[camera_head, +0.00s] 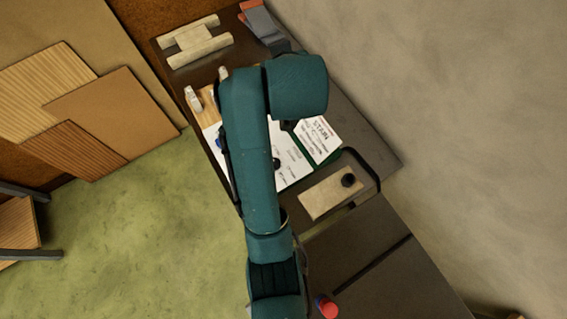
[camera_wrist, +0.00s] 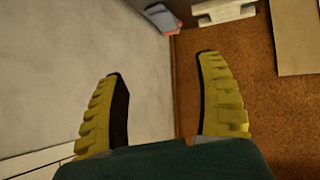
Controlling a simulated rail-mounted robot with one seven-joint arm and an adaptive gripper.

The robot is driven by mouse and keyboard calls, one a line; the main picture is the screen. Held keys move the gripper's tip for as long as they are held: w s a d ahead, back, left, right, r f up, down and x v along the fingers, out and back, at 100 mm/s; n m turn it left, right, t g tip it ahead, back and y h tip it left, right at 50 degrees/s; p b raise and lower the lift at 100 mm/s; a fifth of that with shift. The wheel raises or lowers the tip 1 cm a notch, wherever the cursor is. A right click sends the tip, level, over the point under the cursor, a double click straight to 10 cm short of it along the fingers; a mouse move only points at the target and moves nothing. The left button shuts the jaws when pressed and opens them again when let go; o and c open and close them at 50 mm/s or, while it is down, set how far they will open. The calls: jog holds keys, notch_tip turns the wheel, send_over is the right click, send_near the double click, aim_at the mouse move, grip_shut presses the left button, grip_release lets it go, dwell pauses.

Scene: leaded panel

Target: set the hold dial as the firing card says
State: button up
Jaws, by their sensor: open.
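A black round knob (camera_head: 348,180) sits on a pale beige block or plate (camera_head: 322,197) at the right of the dark bench; it looks like the dial, but its marks are too small to read. A white printed card (camera_head: 317,134) on a green backing lies above it, its text unreadable here. My teal arm crosses the bench in the head view and hides part of it; the gripper itself is not visible there. In the wrist view my gripper (camera_wrist: 161,65) is open, its two yellow fingers apart with nothing between them. The knob and card are not in the wrist view.
White sheets (camera_head: 291,167) lie partly under my arm. A pale wooden frame (camera_head: 198,41) and a grey and orange item (camera_head: 262,24) are at the bench's far end. A red and blue object (camera_head: 327,306) is near the bottom. Wood boards (camera_head: 112,108) lean at left; green floor is clear.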

jog(key=s+a+f+n+g+b, duration=0.1)
jog(key=s+f+g+b, duration=0.1)
jog(key=f, duration=1)
jog(key=s+a+f+g+b, duration=0.1)
jog(key=f+g+b, duration=0.3)
jog(key=f, duration=0.9)
jog(key=s+a+f+n+g+b, duration=0.1)
jog(key=s+f+g+b, duration=0.2)
jog(key=f, duration=1)
jog(key=shift+s+f+n+g+h, duration=0.2)
jog(key=shift+s+n+g+h, duration=0.1)
jog(key=shift+g, duration=0.3)
jog(key=c, duration=1.2)
